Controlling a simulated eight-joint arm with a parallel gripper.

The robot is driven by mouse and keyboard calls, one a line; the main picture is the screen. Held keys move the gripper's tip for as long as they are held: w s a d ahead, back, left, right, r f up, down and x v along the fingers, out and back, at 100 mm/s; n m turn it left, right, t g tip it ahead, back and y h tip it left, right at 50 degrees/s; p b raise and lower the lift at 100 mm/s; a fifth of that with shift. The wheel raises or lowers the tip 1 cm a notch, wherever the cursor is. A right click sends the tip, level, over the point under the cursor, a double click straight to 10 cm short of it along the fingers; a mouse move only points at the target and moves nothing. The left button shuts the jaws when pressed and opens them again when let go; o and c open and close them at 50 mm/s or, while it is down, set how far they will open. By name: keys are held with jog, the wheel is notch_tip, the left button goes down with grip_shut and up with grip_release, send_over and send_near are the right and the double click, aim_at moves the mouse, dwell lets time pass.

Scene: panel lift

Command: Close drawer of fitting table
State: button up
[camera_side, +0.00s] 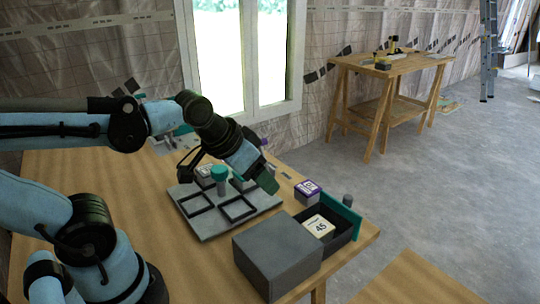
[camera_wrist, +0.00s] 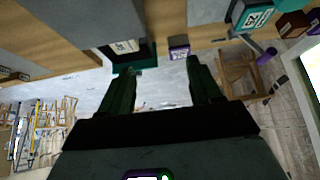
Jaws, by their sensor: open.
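The grey drawer cabinet (camera_side: 275,255) sits on the wooden fitting table (camera_side: 130,200) near its front right edge. Its dark drawer (camera_side: 343,238) stands open toward the right, with a teal front panel (camera_side: 340,215) and a grey knob (camera_side: 348,200). A pale block marked 45 (camera_side: 318,226) lies inside. In the wrist view the teal drawer front (camera_wrist: 135,62) lies beyond the left fingertip. My gripper (camera_side: 270,185) is above the table, behind and to the left of the drawer. Its fingers (camera_wrist: 162,65) are apart with nothing between them.
A purple block (camera_side: 307,190) stands on the table between my gripper and the drawer. A grey fixture plate (camera_side: 210,225) with square frames and a teal-topped peg (camera_side: 219,173) lies left of my gripper. Another wooden workbench (camera_side: 390,68) stands far behind.

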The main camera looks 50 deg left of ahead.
jog(key=w+d+r+g, duration=0.1)
jog(key=w, duration=0.2)
jog(key=w+d+r+g, duration=0.1)
jog(key=w+r, duration=0.1)
jog(key=w, duration=0.1)
jog(key=w+d+r+m+g, duration=0.1)
jog(key=w+r, duration=0.1)
jog(key=w, duration=0.2)
jog(key=shift+d+r, duration=0.1)
jog(key=shift+r, duration=0.15)
jog(key=shift+c, duration=0.8)
jog(key=m+g, duration=0.1)
jog(key=g, duration=0.3)
send_over(348, 196)
notch_tip(348, 196, down, 3)
notch_tip(348, 196, down, 12)
grip_shut()
